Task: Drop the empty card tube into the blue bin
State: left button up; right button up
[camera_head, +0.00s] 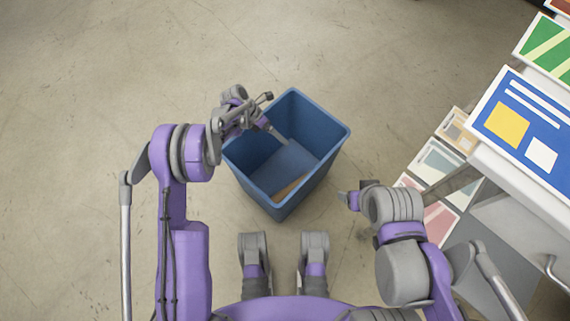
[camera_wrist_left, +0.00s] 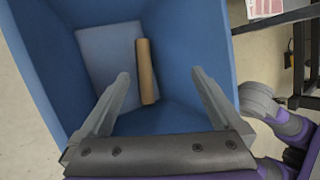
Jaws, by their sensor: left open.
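The blue bin (camera_head: 318,171) stands on the floor in front of me, and its inside fills much of the left wrist view (camera_wrist_left: 195,50). The brown card tube (camera_wrist_left: 146,72) lies inside the bin, near its bottom; part of it shows in the head view (camera_head: 290,187) beside the near wall. My left gripper (camera_head: 277,134) is over the bin's left side, pointing into it. In the left wrist view its fingers (camera_wrist_left: 160,92) are spread apart with nothing held between them. My right gripper (camera_head: 346,199) is to the right of the bin, its fingers too small to read.
The floor (camera_head: 90,90) to the left is clear.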

pick_arm(q)
jog(key=p+v, duration=0.1)
jog(key=v, duration=0.8)
